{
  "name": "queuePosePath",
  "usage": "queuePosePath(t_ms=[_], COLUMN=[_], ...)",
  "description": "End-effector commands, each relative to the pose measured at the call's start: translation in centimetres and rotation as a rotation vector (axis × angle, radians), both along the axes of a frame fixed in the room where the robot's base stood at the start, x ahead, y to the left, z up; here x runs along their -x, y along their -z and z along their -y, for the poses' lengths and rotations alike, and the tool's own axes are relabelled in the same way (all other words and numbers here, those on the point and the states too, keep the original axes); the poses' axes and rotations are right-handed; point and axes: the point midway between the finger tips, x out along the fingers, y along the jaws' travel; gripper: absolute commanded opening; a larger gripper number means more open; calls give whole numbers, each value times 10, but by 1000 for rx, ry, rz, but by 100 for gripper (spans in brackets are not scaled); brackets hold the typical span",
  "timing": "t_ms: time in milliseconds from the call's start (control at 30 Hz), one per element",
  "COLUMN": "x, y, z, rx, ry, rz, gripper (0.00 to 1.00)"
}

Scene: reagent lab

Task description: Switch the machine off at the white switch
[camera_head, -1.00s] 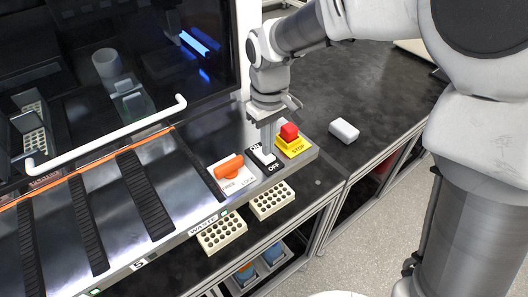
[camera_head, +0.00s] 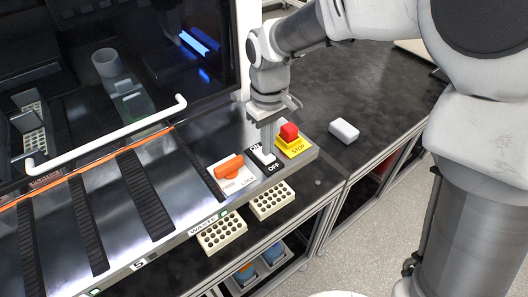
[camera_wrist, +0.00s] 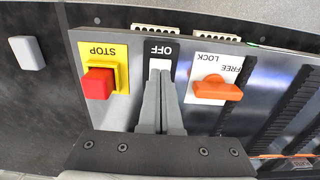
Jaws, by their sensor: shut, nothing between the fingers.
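The white switch (camera_head: 265,158) sits on a black plate with an OFF label at the near end, on the machine's front ledge. In the wrist view its white end (camera_wrist: 160,65) shows beside the OFF label, just beyond my fingertips. My gripper (camera_head: 266,141) points down over the far part of the switch, with its fingers together and empty. In the wrist view the closed fingers (camera_wrist: 159,85) cover the rest of the switch. I cannot tell whether the tips touch it or which way the rocker is tilted.
The red stop button (camera_head: 289,131) on its yellow base is close on the right. The orange FREE/LOCK knob (camera_head: 229,166) is close on the left. A white box (camera_head: 343,130) lies on the dark bench. A white door handle (camera_head: 110,135) crosses the machine's front.

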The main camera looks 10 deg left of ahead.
Motion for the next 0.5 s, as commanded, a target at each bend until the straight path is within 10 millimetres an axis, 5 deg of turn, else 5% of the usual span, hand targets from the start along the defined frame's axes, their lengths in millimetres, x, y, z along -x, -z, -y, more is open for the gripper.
queuePosePath(t_ms=[500], x=[0], y=[5], z=[0], rx=[0], ry=[0], rz=[0], gripper=[0])
